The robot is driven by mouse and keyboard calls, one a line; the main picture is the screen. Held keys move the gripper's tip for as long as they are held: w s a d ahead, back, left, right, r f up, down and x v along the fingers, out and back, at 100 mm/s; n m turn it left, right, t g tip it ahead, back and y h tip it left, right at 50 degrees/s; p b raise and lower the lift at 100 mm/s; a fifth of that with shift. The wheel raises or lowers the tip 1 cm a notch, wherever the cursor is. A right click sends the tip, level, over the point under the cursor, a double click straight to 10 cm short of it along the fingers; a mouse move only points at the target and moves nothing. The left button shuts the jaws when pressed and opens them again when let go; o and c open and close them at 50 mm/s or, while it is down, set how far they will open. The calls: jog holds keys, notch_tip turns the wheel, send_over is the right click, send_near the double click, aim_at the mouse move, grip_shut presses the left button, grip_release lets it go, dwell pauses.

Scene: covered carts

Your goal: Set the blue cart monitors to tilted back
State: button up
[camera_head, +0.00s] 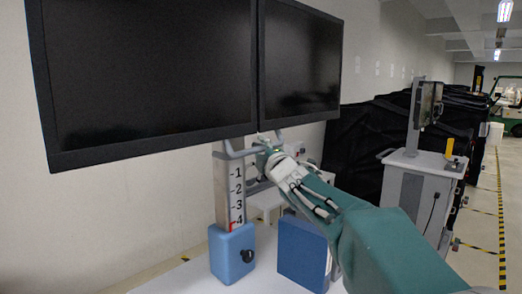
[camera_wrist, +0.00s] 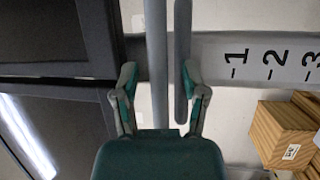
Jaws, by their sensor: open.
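Two black monitors, a large left one (camera_head: 150,70) and a right one (camera_head: 300,62), stand side by side on a grey post (camera_head: 229,190) numbered 1 to 4. A blue block (camera_head: 232,254) is at the post's foot. I cannot tell the screens' exact tilt. A grey handle bar (camera_head: 238,151) runs below the screens. My gripper (camera_head: 264,147) is at this bar, under the inner monitor edges. In the wrist view my gripper (camera_wrist: 158,80) is open, with a grey bar (camera_wrist: 156,55) between its fingers. A second bar (camera_wrist: 183,45) lies close to the right finger.
A blue box (camera_head: 303,252) stands on the white cart top below my arm. Another cart (camera_head: 428,165) with its own screen stands at the right, before black-covered carts (camera_head: 355,150). Wooden boxes (camera_wrist: 283,132) show in the wrist view. The aisle (camera_head: 478,215) at far right is clear.

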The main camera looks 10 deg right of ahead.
jog(key=c, duration=0.4)
jog(key=shift+a, duration=0.2)
grip_shut()
jog(key=shift+a, duration=0.1)
jog(key=shift+s+d+r, duration=0.1)
jog(key=shift+s+d, duration=0.25)
jog(key=shift+d, duration=0.05)
jog(key=s+d+r, duration=0.2)
jog(key=s, duration=0.2)
jog(key=shift+s+d+r, duration=0.3)
jog(key=shift+s+d, duration=0.1)
jog(key=shift+o, duration=2)
grip_release()
jog(key=shift+s+r, duration=0.1)
